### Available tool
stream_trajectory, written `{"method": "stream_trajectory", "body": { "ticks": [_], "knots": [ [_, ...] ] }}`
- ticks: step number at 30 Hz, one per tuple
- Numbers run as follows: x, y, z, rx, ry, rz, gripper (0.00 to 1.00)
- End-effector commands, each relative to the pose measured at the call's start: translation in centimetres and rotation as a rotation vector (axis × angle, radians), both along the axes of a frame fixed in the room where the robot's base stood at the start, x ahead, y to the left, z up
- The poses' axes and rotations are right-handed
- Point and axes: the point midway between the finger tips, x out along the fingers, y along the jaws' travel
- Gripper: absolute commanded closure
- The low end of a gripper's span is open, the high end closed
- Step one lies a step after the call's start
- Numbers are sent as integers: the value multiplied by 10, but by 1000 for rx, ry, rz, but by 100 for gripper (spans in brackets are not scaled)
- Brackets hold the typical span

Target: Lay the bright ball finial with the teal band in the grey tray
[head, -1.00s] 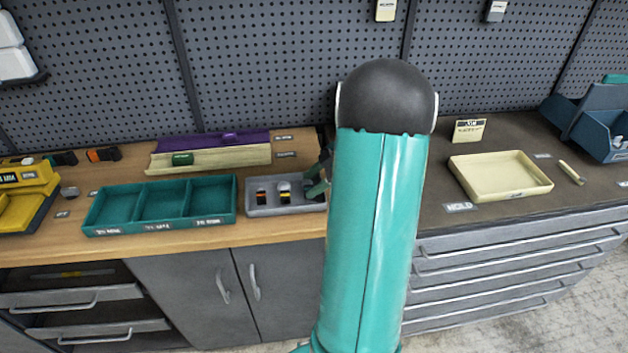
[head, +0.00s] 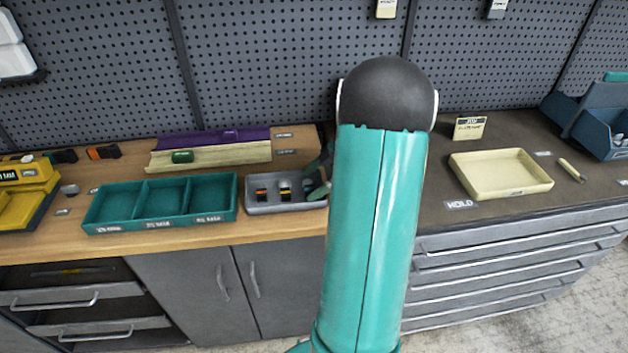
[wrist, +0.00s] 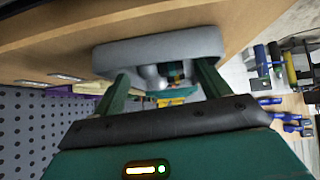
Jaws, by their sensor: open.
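The grey tray (head: 285,209) stands on the wooden bench left of my arm. It holds a finial with an orange band (head: 262,193) and one with a yellow band (head: 285,191). A third small piece (head: 307,187) shows at its right end, its band unclear there. In the wrist view the bright ball finial with the teal band (wrist: 174,70) is inside the tray (wrist: 110,60), between my fingers. My gripper (wrist: 165,88) is open around it, fingertips at the tray. In the head view my gripper (head: 322,180) is at the tray's right end, partly hidden by my arm.
A teal three-part tray (head: 160,225) stands left of the grey tray. Purple (head: 210,139) and cream (head: 225,157) racks lie behind. A cream tray (head: 500,192) sits on the dark bench at right. Pegboard (head: 270,60) closes the back.

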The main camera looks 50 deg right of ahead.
Motion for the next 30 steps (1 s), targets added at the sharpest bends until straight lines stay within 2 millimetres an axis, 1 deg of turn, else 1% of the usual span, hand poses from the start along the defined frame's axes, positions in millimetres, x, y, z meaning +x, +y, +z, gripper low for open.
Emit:
{"method": "stream_trajectory", "body": {
  "ticks": [4, 8, 21, 25, 30],
  "knots": [
    [-2, -2, 2, 0, -1, -1, 24],
    [-9, -10, 13, -2, -2, -3, 24],
    [-55, -57, 79, -3, -1, -2, 24],
    [-64, -66, 91, -2, -1, -1, 24],
    [-68, -70, 97, 0, -1, -1, 24]
  ]
}}
